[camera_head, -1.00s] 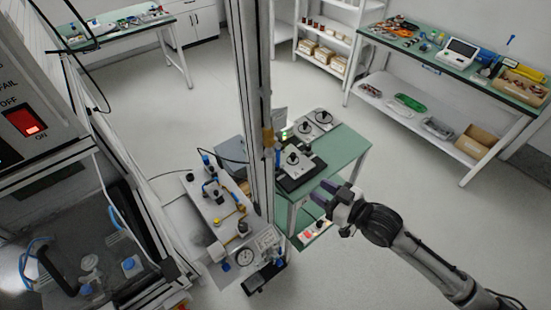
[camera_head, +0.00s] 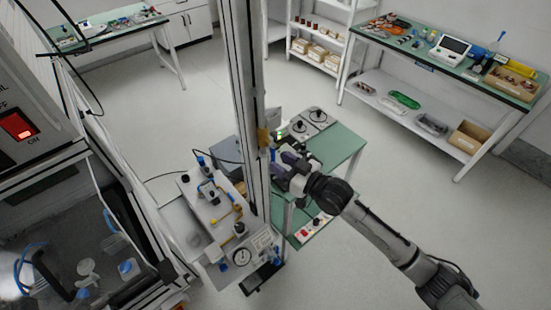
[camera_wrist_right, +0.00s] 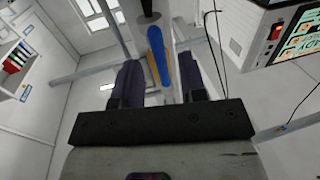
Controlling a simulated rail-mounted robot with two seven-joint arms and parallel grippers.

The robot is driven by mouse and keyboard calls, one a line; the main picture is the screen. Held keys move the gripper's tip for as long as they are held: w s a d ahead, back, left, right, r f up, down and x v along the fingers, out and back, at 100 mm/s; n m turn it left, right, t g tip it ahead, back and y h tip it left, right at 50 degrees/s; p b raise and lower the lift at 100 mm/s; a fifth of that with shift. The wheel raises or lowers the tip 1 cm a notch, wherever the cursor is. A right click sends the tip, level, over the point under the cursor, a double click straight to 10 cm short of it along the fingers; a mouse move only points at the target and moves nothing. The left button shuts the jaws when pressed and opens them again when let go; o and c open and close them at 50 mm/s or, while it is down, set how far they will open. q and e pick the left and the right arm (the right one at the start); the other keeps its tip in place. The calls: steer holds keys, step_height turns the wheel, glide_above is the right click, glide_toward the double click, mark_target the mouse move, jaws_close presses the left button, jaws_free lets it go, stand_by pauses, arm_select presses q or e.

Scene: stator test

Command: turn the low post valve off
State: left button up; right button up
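The low post valve shows in the right wrist view as a long blue lever (camera_wrist_right: 158,57) with yellow parts close behind it. In the head view a brass-coloured fitting (camera_head: 264,137) sits on the upright post (camera_head: 247,80), just above and left of my right gripper (camera_head: 283,165). In the wrist view my right gripper (camera_wrist_right: 158,75) has its two dark fingers apart, with the lever's lower end showing in the gap between them. Whether either finger touches the lever I cannot tell. The fingertips are partly hidden by the post in the head view. My left gripper is not in view.
A green-topped table (camera_head: 343,150) with instruments stands right behind my right gripper. A cabinet with a lit red switch (camera_head: 17,126) is at the left. Open floor lies at the right.

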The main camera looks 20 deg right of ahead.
steer(key=shift+x, duration=1.15)
steer(key=shift+c, duration=0.2)
jaws_close()
